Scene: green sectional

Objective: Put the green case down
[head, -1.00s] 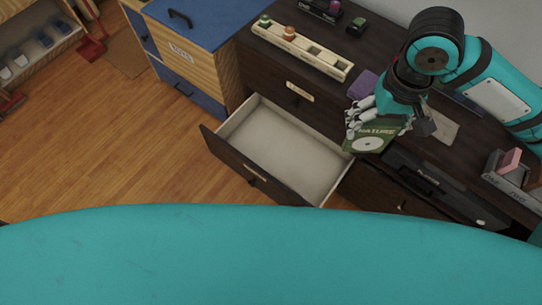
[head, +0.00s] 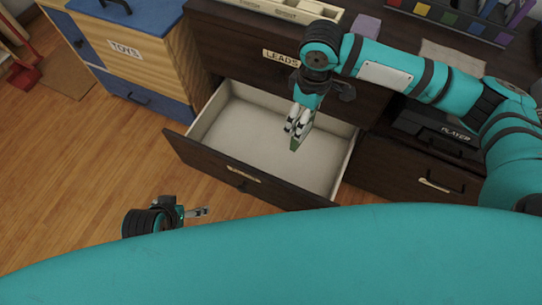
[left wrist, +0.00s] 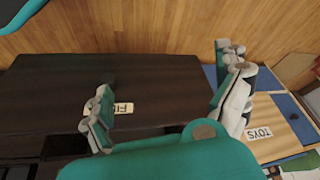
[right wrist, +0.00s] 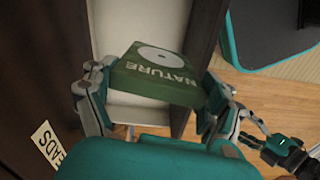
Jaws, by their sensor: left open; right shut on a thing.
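The green case (head: 299,142), with a white disc and the word NATURE, is in my right gripper (head: 297,124). In the head view it is seen nearly edge-on, above the open drawer (head: 245,125). In the right wrist view the case (right wrist: 158,76) sits between both fingers of the right gripper (right wrist: 155,98), with the pale drawer floor (right wrist: 138,112) below it. The drawer looks empty. My left gripper (head: 200,212) is open and empty, in front of the drawer to the left; its spread fingers (left wrist: 168,105) also show in the left wrist view.
The dark cabinet has a LEADS label (head: 281,57) above the drawer. A black player (head: 440,128) is to the right. A blue and wood TOYS cabinet (head: 125,48) stands left. Wooden floor (head: 90,170) is clear in front.

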